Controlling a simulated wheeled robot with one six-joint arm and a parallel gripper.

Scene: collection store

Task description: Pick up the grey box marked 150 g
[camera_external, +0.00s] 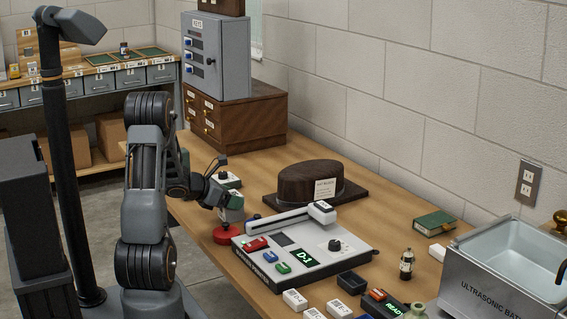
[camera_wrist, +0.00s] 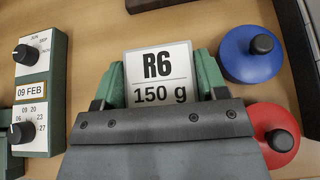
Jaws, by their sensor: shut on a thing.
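A blue round knobbed piece (camera_wrist: 250,53) and a red one (camera_wrist: 275,128) lie close on the right. A green dial unit (camera_wrist: 40,75) stands on the left. In the external view a control panel (camera_external: 300,258) and a brown hat (camera_external: 311,184) stand nearby.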

